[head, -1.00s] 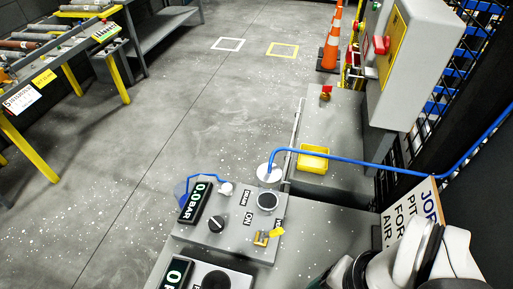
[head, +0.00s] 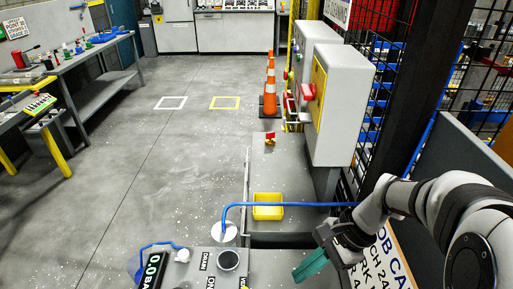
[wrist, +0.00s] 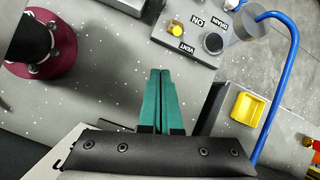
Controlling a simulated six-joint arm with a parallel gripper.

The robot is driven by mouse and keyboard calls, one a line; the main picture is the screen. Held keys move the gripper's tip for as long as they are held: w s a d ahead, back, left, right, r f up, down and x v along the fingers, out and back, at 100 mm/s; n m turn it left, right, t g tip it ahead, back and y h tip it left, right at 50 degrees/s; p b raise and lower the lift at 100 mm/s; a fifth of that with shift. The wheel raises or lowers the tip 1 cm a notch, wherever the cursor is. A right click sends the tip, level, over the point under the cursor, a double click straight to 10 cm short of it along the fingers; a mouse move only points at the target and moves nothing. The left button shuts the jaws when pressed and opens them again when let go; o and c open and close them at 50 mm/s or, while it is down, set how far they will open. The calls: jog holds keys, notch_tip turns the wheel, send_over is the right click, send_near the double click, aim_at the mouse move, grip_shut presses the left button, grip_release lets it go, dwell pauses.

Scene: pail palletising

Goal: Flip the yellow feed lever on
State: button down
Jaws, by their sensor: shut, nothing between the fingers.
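The yellow lever is at the bottom edge of the head view (head: 243,283), where only a sliver of it shows. In the wrist view the yellow lever (wrist: 176,28) shows as a short stub on a grey control panel (wrist: 150,40), beside ON and VENT labels. The stub is seen nearly end-on, so I cannot tell its setting. My gripper (head: 312,265) has green fingers, pressed together and empty. In the wrist view the gripper (wrist: 161,72) points toward the panel, with the lever beyond its tips and apart from them.
A black round knob (wrist: 213,43) sits beside the lever. A blue hose (head: 290,204) arches from a white round fitting (head: 224,232) across the bench. A grey cabinet (head: 340,105) rises at the right.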

jog(key=w, duration=0.1)
jog(key=d+f+m, duration=0.1)
jog(key=w+f, duration=0.1)
jog(key=shift+w+d+m+y, duration=0.25)
jog(key=shift+w+m+y, duration=0.05)
jog(key=shift+w+y, duration=0.1)
jog(key=shift+s+a, duration=0.1)
jog(key=s+a+f, duration=0.1)
jog(key=a+f, duration=0.5)
jog(key=a, duration=0.3)
jog(key=shift+s+a+f, duration=0.15)
jog(key=shift+f, duration=0.25)
jog(key=shift+a+r+h, duration=0.25)
jog(key=shift+a+h, duration=0.05)
jog(key=shift+h, duration=0.1)
